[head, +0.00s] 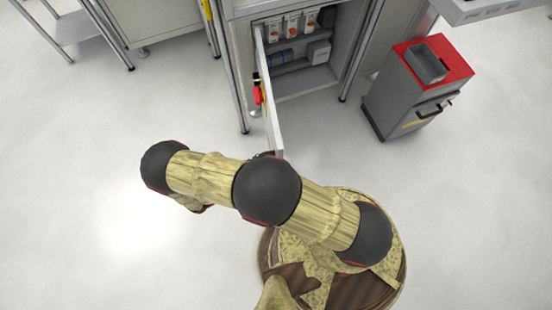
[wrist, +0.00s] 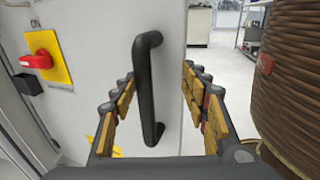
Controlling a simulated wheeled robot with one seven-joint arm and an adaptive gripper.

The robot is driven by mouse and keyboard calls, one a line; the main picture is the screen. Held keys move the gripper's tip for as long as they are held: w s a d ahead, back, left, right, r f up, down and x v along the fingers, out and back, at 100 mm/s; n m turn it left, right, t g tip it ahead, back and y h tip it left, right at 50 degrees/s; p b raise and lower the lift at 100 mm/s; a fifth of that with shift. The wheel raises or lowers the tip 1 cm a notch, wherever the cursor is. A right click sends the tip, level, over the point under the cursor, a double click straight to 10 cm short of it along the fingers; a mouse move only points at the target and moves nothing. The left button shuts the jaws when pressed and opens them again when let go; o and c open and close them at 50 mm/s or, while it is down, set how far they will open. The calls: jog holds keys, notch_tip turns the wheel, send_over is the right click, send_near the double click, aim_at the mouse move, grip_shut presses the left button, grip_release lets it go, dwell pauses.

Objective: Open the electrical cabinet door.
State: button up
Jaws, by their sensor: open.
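The electrical cabinet (head: 236,62) stands at the top middle of the head view. Its door (head: 272,108) is swung wide open and seen nearly edge-on, so the shelves inside show. In the wrist view the door's outer face (wrist: 105,45) fills the middle, with a black vertical handle (wrist: 149,88) on it. A red switch (wrist: 36,61) on a yellow plate is left of the handle. My gripper (wrist: 158,110) is open, with its padded fingers on either side of the handle. I cannot tell whether a finger touches it. In the head view my arm hides the gripper.
A grey bin with a red top (head: 420,80) stands right of the cabinet. A metal rack (head: 75,30) is at the upper left. The floor (head: 80,200) at left is clear. My base is close to the door.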

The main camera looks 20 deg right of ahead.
jog(key=o, duration=0.8)
jog(key=s+a, duration=0.2)
jog(key=a, duration=0.1)
jog(key=shift+a+f, duration=0.15)
jog(key=shift+a, duration=0.25)
jog(key=shift+c, duration=0.3)
jog(key=shift+s+a, duration=0.15)
jog(key=shift+s, duration=0.05)
jog(key=c, duration=0.8)
jog(key=shift+w, duration=0.1)
